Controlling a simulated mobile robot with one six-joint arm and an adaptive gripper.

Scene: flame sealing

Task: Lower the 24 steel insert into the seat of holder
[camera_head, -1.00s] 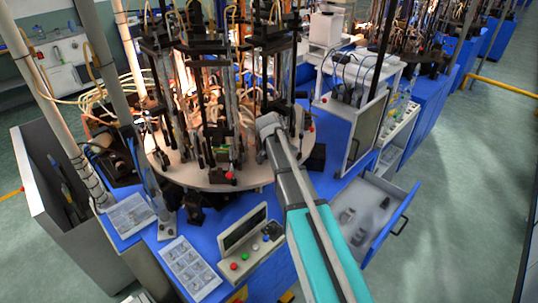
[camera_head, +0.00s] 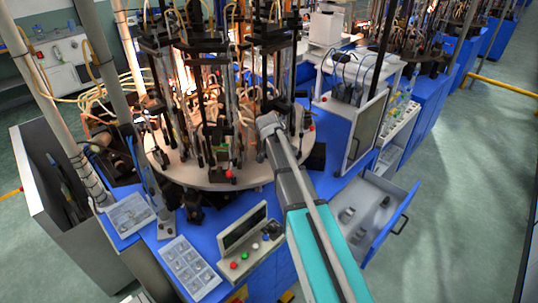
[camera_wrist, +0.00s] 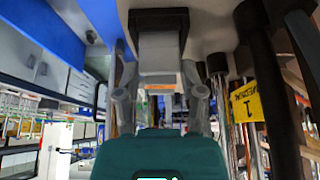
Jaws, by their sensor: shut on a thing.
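In the wrist view my gripper (camera_wrist: 158,68) has its two grey fingers on either side of a pale grey, straight-sided piece, which I take to be the steel insert (camera_wrist: 160,52). The far end of this piece meets a dark, square-edged block (camera_wrist: 158,18), likely the holder. I cannot tell whether the piece is inside a seat there or only up against it. In the head view the end of my arm is at the right front of the round table (camera_head: 190,178). The fingers and insert are hidden there by my own wrist.
Black posts and fixtures crowd the round table, with glowing flames behind. A yellow label (camera_wrist: 245,102) hangs beside a dark post close to my gripper's right. A control box (camera_head: 248,240), a compartment tray (camera_head: 188,268) and an open drawer (camera_head: 365,215) are in front.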

